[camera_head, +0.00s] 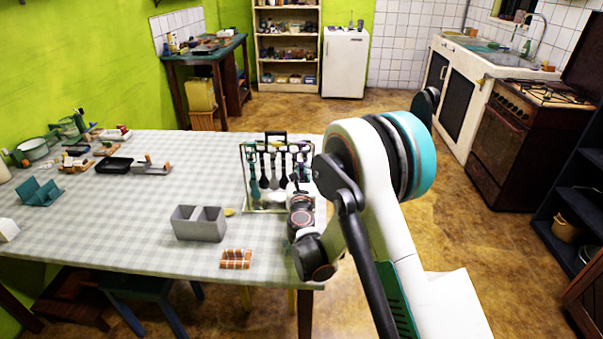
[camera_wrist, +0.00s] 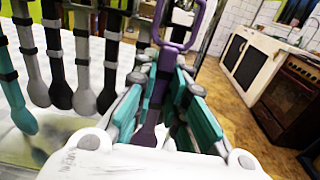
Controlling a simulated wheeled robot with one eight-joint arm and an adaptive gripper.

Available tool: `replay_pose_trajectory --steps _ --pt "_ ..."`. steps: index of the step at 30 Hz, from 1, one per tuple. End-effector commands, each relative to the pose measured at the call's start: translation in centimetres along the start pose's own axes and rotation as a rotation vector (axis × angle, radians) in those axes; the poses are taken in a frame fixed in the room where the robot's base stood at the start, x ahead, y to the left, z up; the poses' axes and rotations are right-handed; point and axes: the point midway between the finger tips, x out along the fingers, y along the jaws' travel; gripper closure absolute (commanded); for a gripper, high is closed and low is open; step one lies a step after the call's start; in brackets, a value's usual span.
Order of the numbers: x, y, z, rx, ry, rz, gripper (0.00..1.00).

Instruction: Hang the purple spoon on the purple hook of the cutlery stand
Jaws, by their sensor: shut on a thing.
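The cutlery stand (camera_head: 244,160) is a dark-framed rack on the right part of the table, with several utensils hanging in it. In the wrist view its hanging utensils (camera_wrist: 82,60) fill the left side, grey, black and teal. My gripper (camera_wrist: 165,85) is shut on the purple spoon (camera_wrist: 194,22), whose purple handle loop rises beyond the fingers. The spoon's lower part shows between the fingers. The spoon is to the right of the hanging utensils. In the head view my arm largely hides the gripper and spoon. I cannot make out the purple hook clearly.
A grey divided box (camera_head: 199,224) and an orange-brown rack (camera_head: 236,259) stand on the checked table (camera_head: 120,210) left of my arm. Dishes and a black tray (camera_head: 114,165) are farther left. The cooker (camera_head: 505,140) is at right, with open floor between.

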Motion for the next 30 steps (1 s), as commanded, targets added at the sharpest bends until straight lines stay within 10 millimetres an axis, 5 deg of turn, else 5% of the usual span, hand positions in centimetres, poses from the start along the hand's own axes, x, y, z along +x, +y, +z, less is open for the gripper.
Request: replay_pose_trajectory --steps 5,6,8,20,30 --pt "0.0 0.0 0.0 0.0 0.0 0.0 1.0" --pt "0.0 0.0 0.0 0.0 0.0 0.0 0.79" --pt "0.0 0.0 0.0 0.0 0.0 0.0 0.65" --pt "-0.6 0.0 0.0 0.0 0.0 0.0 0.65" --pt "-5.6 0.1 0.0 0.0 0.0 0.002 0.65"
